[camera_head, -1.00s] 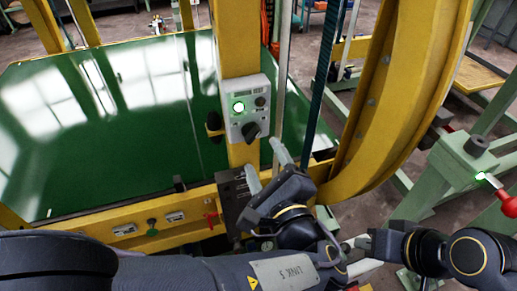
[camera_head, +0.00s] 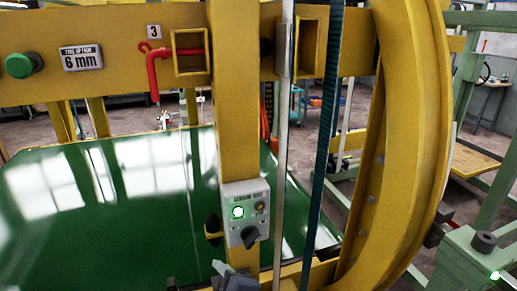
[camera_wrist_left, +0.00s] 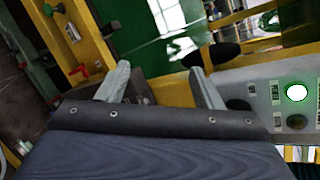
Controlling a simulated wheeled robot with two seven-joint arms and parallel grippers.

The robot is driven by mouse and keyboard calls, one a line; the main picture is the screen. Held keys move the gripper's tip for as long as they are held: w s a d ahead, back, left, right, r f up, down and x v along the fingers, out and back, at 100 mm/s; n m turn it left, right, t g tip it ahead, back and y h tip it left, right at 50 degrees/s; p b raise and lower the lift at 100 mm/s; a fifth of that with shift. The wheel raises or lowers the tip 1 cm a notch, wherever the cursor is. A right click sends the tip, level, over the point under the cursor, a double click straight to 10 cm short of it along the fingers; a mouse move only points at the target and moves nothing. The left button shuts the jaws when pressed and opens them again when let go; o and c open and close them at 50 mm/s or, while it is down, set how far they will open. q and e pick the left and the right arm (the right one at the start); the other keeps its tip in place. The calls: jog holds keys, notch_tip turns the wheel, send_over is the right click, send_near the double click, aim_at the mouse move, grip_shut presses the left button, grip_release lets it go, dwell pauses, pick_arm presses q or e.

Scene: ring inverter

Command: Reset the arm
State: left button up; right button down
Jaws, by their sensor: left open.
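My left gripper (camera_wrist_left: 161,86) is open, with its two pale fingers spread and nothing between them in the left wrist view. Only a small part of the left gripper (camera_head: 236,279) shows at the bottom edge of the head view, just below the control box. The grey control box (camera_head: 245,205) is on the yellow post, with a lit green button (camera_head: 238,212) and a black knob (camera_head: 250,236). In the left wrist view the box (camera_wrist_left: 262,92) is right of the fingers, apart from them. My right gripper is out of view.
A yellow crossbeam (camera_head: 110,50) with a green button (camera_head: 18,66), a "6 mm" plate (camera_head: 81,58) and a red handle (camera_head: 154,72) spans the top. A curved yellow ring (camera_head: 412,150) stands at right. A glossy green panel (camera_head: 110,230) lies behind.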

pick_arm(q)
jog(key=s+a+f+n+g+h, duration=0.2)
jog(key=s+a+f+n+g, duration=0.15)
jog(key=a, duration=0.25)
jog(key=s+a+f+n+g+h, duration=0.2)
jog(key=s+a+f+n+g, duration=0.15)
jog(key=a+g, duration=0.2)
jog(key=s+n+t+h, duration=0.1)
jog(key=n+h, duration=0.1)
jog(key=n, duration=0.2)
jog(key=s+a+r+n+t+h, duration=0.1)
jog(key=s+n+h, duration=0.1)
jog(key=n, duration=0.2)
jog(key=s+r+n+t+h, duration=0.1)
jog(key=s+n+h, duration=0.1)
jog(key=n, duration=0.3)
jog(key=shift+a+r+h, duration=0.15)
jog(key=shift+a+h, duration=0.05)
jog(key=shift+h, duration=0.3)
